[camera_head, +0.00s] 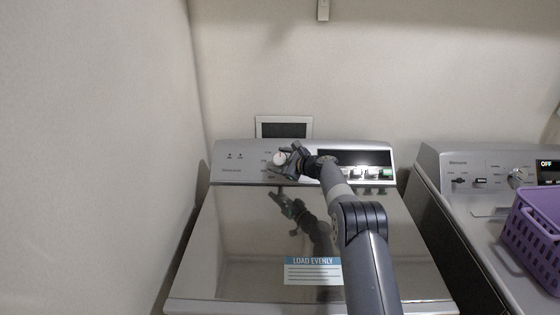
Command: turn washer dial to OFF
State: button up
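The washer (225,250) stands in the middle, with its reflective lid closed and a grey control panel (235,158) at the back. A round, pale dial (280,158) sits on the left half of the panel, with small labels around it that are too small to read. My gripper (284,160) is at the dial, reaching in from the right. Its fingers appear to be around or right beside the dial, and contact is not clear. The fingers partly cover the dial, so its pointer direction cannot be made out.
A dark display (350,157) and several buttons (372,173) are on the panel's right half. A "LOAD EVENLY" label (313,271) is on the lid. A second machine (480,215) stands at right, bearing a purple basket (535,235). A wall bounds the left side.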

jog(key=shift+o, duration=0.3)
jog(key=shift+s+d+r+b, duration=0.1)
jog(key=shift+s+d+b, duration=0.25)
jog(key=shift+d, duration=0.1)
jog(key=b+v, duration=0.3)
jog(key=v, duration=0.6)
jog(key=shift+s+d, duration=0.25)
jog(key=shift+r, duration=0.1)
jog(key=shift+p+x, duration=1.85)
jog(key=shift+x, duration=3.6)
jog(key=shift+d, duration=0.1)
